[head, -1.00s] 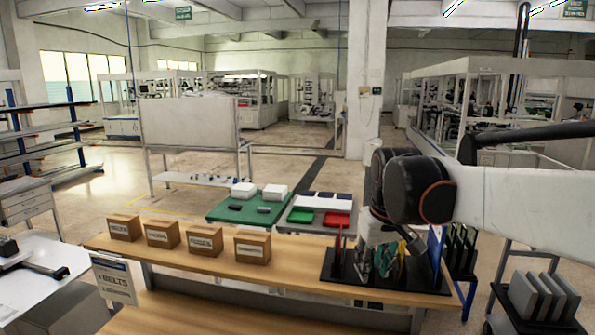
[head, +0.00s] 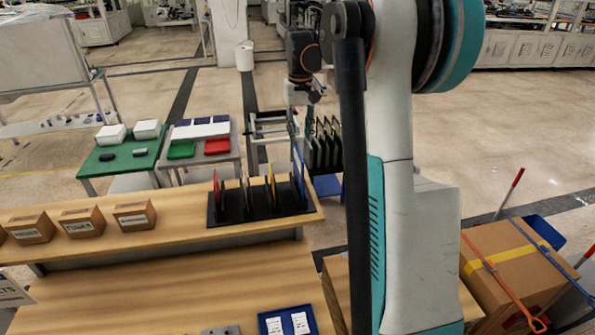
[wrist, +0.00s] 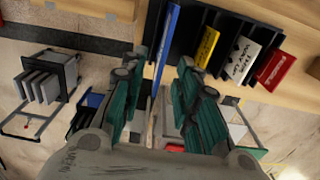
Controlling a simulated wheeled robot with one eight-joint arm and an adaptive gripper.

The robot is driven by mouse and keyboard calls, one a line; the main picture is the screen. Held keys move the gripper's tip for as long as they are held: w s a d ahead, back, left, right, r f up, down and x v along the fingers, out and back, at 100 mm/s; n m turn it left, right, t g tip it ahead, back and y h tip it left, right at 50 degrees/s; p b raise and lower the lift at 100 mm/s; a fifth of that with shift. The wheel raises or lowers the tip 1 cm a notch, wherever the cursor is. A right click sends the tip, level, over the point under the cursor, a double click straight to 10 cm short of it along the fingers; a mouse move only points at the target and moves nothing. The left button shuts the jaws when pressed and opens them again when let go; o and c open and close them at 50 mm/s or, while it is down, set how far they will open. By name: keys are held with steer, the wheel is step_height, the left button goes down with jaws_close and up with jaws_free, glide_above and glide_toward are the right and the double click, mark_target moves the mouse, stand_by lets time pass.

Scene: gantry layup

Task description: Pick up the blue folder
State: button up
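The blue folder (head: 299,172) stands upright at the right end of a black rack (head: 228,213) on the wooden table. In the wrist view the blue folder (wrist: 167,42) shows as a thin edge-on strip, lined up with the gap between my fingers. My gripper (wrist: 156,78) is open, with teal-padded fingers on both sides of that gap. Whether the folder reaches in between the fingertips I cannot tell. In the head view my gripper (head: 298,110) hangs behind the rack's right end, its fingertips hard to make out.
Yellow (wrist: 206,47), white (wrist: 241,58) and red (wrist: 270,69) folders stand in the same rack. Several boxes (head: 83,222) line the table to the left. Another rack of dark folders (head: 322,148) stands behind the table. A large carton (head: 508,262) is at right.

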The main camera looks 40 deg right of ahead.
mark_target(298, 160)
steer(key=shift+w+a+f+p, duration=0.1)
steer(key=shift+f+p, duration=0.25)
steer(key=shift+f, duration=2.35)
steer(key=shift+w+a+f+p, duration=0.1)
steer(key=shift+f+p, duration=0.25)
steer(key=shift+f, duration=2.3)
jaws_close()
